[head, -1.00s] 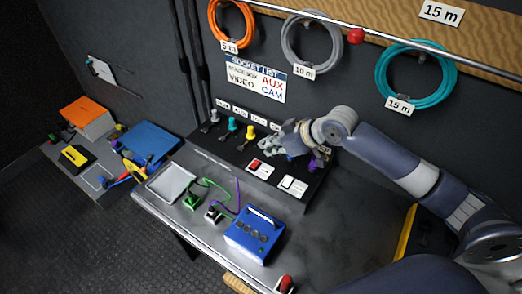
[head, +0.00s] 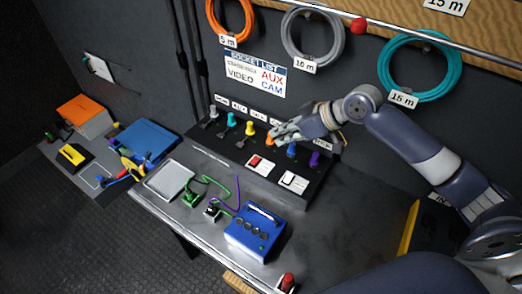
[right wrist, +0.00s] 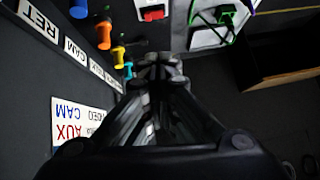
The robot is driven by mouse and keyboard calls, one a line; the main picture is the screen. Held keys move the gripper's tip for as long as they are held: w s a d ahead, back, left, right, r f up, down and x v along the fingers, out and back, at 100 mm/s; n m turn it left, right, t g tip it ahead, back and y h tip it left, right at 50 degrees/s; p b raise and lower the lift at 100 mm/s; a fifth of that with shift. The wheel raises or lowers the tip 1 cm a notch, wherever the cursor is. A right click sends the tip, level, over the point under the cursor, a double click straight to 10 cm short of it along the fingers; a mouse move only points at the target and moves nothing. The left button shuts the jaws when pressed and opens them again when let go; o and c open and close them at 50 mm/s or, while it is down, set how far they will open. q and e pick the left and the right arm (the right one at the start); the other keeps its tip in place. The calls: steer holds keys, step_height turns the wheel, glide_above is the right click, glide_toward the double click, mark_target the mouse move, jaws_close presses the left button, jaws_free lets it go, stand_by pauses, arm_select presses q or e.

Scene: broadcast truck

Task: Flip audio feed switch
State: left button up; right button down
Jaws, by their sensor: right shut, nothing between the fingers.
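The sloped black panel (head: 222,148) carries a red switch (head: 256,163) on a white plate and a white switch (head: 294,181) to its right. I cannot read which one is the audio feed switch. The red switch also shows at the top of the right wrist view (right wrist: 152,13). My right gripper (head: 277,134) is shut and empty, above the back part of the panel near the orange plug (head: 269,141), apart from both switches. In the right wrist view its fingertips (right wrist: 158,62) are together. My left gripper is not in view.
Coloured plugs, including a yellow one (head: 250,129) and a purple one (head: 314,159), stand in a row behind the switches. A blue box (head: 254,235), a grey tray (head: 171,181) and loose cables lie on the bench.

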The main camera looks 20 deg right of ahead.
steer(key=shift+w+d, duration=0.1)
steer(key=shift+w, duration=0.05)
steer(key=shift+r, duration=0.1)
steer(key=p, duration=0.3)
glide_above(257, 162)
steer(key=f, duration=0.6)
steer(key=shift+w+d+f, duration=0.2)
steer(key=shift+w+f, duration=0.1)
steer(key=shift+f, duration=0.1)
step_height(257, 162, down, 3)
steer(key=shift+s+a+f+p, duration=0.15)
steer(key=shift+f+p, duration=0.05)
steer(key=shift+p, duration=0.15)
steer(key=shift+s+f, duration=0.1)
steer(key=shift+f, duration=0.3)
